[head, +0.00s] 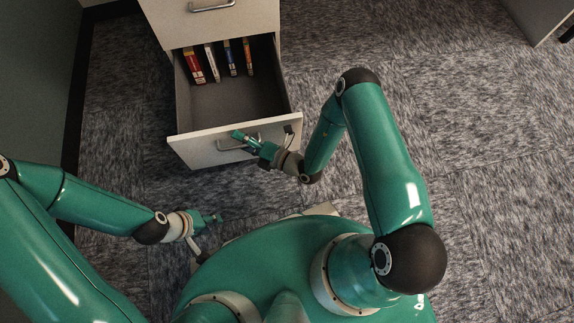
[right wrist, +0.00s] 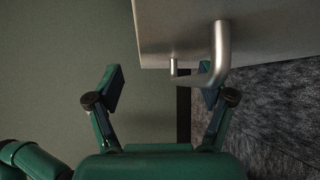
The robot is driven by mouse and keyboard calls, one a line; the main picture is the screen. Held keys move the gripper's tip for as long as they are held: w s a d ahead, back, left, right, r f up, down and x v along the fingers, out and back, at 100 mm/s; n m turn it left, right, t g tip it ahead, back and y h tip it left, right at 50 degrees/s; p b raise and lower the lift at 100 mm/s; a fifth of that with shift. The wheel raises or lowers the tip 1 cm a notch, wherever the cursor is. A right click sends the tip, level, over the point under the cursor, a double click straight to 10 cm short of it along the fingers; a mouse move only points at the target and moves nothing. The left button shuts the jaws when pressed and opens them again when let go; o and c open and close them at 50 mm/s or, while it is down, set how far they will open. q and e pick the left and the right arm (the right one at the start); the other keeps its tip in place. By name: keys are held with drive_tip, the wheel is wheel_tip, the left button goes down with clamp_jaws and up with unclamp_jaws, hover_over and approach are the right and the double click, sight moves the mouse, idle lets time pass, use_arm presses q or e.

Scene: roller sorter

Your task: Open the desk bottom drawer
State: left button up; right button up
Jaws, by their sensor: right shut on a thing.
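The desk's bottom drawer (head: 232,140) is pulled well out, showing its inside in the head view. Its metal bar handle (head: 238,141) is on the front panel and also shows in the right wrist view (right wrist: 221,50).
Several books (head: 211,62) stand at the back of the open drawer. A closed drawer (head: 225,22) with its own handle is above. A dark wall or panel (head: 40,90) is at the left. Carpet (head: 490,150) lies clear to the right.

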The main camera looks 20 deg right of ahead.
drive_tip(key=shift+s+d+r+t, duration=0.15)
drive_tip(key=shift+s+d+r, duration=0.05)
drive_tip(key=shift+s+d, duration=0.35)
drive_tip(key=shift+s+d+r+t, duration=0.15)
drive_tip(key=shift+s+d+r, duration=0.05)
drive_tip(key=shift+s+d, duration=0.35)
drive_tip(key=shift+c, duration=1)
drive_tip(key=shift+s+d+r, duration=0.1)
drive_tip(key=shift+s+d, duration=0.2)
drive_tip(key=shift+s, duration=0.25)
drive_tip(key=c, duration=0.4)
drive_tip(key=shift+s+d+f+b, duration=0.15)
drive_tip(key=shift+s+d+f, duration=0.2)
drive_tip(key=shift+s+d, duration=1)
drive_tip(key=shift+s+d+f+b, duration=0.15)
drive_tip(key=shift+s+d+f, duration=0.45)
drive_tip(key=shift+s, duration=1.3)
drive_tip(key=shift+s+d+f+b, duration=0.1)
drive_tip(key=shift+s+d+b, duration=0.05)
drive_tip(key=shift+s+d, duration=1.3)
drive_tip(key=shift+s+a, duration=0.15)
drive_tip(key=shift+a, duration=0.05)
